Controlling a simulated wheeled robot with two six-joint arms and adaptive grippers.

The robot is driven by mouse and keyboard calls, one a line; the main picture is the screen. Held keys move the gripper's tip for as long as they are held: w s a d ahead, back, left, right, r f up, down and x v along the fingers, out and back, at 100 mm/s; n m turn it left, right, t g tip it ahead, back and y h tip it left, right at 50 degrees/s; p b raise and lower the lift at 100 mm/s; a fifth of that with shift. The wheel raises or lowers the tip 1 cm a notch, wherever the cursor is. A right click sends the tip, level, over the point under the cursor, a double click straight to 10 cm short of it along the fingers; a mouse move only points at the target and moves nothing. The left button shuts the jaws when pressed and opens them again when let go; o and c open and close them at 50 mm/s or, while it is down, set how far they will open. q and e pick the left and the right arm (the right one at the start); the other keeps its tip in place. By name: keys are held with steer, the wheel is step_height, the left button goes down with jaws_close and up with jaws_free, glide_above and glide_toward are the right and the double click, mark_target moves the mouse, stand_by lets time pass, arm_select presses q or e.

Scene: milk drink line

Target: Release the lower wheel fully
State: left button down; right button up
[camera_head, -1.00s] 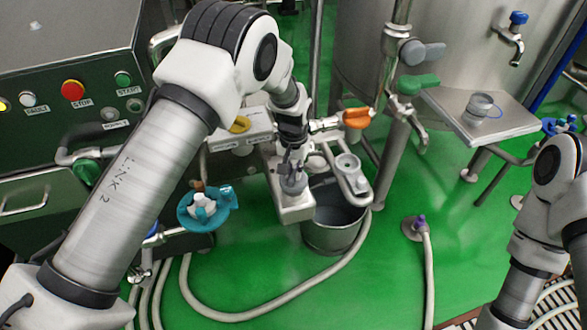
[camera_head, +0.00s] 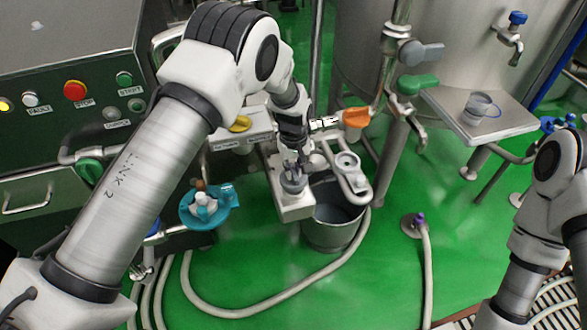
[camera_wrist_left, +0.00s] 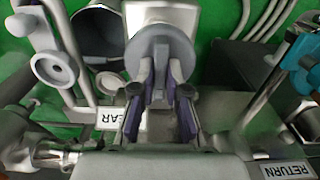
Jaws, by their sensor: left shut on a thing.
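A grey round wheel (camera_wrist_left: 160,52) sits at the top of a pale block, seen close up in the left wrist view. It also shows in the head view (camera_head: 293,184), partly hidden by my gripper. My left gripper (camera_head: 294,166) comes down over it from above. In the left wrist view the fingers (camera_wrist_left: 160,90) stand on either side of the wheel's stem area, with purple pads, and are shut on it. The exact contact is partly hidden by the disc. My right arm shows at the right of the head view, but its gripper is out of view.
A metal bucket (camera_head: 334,220) stands just right of the block. A grey arm with a round cap (camera_head: 347,165) is close by. A teal valve (camera_head: 207,206) is to the left, an orange handle (camera_head: 356,117) above right. Hoses lie on the green floor.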

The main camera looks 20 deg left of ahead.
mark_target(294, 171)
stand_by(0.3)
arm_select(q)
steer(key=c, duration=1.2)
jaws_free()
step_height(294, 171, up, 12)
